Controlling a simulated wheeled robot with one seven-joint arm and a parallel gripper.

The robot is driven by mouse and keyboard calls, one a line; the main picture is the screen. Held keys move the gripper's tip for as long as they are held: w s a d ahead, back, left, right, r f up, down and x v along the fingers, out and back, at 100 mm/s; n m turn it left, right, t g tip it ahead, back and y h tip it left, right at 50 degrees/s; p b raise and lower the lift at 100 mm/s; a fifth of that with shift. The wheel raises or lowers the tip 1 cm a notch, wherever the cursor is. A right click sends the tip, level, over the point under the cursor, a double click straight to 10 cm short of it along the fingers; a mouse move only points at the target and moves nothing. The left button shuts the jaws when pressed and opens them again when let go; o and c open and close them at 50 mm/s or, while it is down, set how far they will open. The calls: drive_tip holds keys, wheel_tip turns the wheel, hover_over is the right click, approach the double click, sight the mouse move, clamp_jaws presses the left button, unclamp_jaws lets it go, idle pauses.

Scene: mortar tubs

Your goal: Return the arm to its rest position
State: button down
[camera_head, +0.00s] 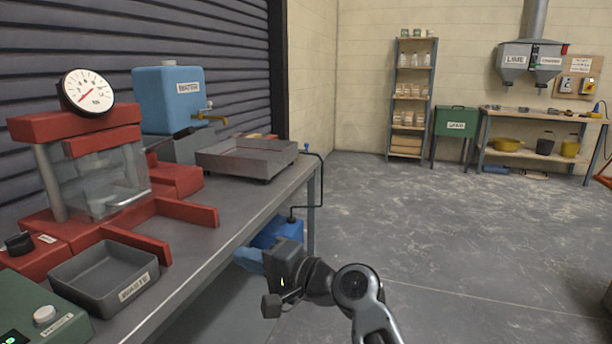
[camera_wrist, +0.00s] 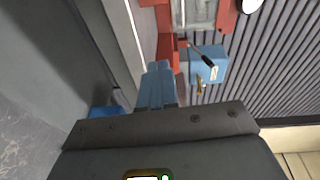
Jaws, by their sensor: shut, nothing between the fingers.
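My gripper (camera_head: 246,259) is low in the middle of the head view, beside the front edge of the workbench and below its top. Its blue fingers point left toward the bench. In the wrist view the two blue fingers of my gripper (camera_wrist: 156,68) lie side by side, shut, with nothing between them. My dark arm links run from the gripper to the bottom edge of the head view. The fingers look clear of the bench, though the exact gap cannot be told.
The workbench (camera_head: 232,234) carries a red press (camera_head: 90,140) with a gauge, a grey waste tray (camera_head: 105,280), a shallow metal tray (camera_head: 245,157) and a blue water tank (camera_head: 170,98). A blue object (camera_head: 278,232) sits under the bench end. Open floor (camera_head: 450,230) lies right.

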drive_tip(key=s+d+f+m+t+h+p, duration=0.1)
drive_tip(key=s+d+f+t+h+p, duration=0.15)
drive_tip(key=s+d+f+h, duration=0.5)
drive_tip(key=s+d+f+t+h+p, duration=0.1)
drive_tip(key=s+d+f, duration=0.4)
drive_tip(key=s+d, duration=0.25)
drive_tip(key=s+d+f+t+h, duration=0.1)
drive_tip(key=s+d+f+t, duration=0.1)
drive_tip(key=s+d+f, duration=0.5)
drive_tip(key=s+d+r+n+h+p, duration=0.1)
drive_tip(key=s+d+r+h+p, duration=0.2)
drive_tip(key=s, duration=0.8)
drive_tip(key=s+d+r+n+h+p, duration=0.1)
drive_tip(key=s+d+r+n, duration=0.4)
drive_tip(key=s+r, duration=1.2)
drive_tip(key=shift+s+d+t+h, duration=0.2)
drive_tip(key=shift+d+t+h, duration=0.25)
drive_tip(key=shift+d+h, duration=0.35)
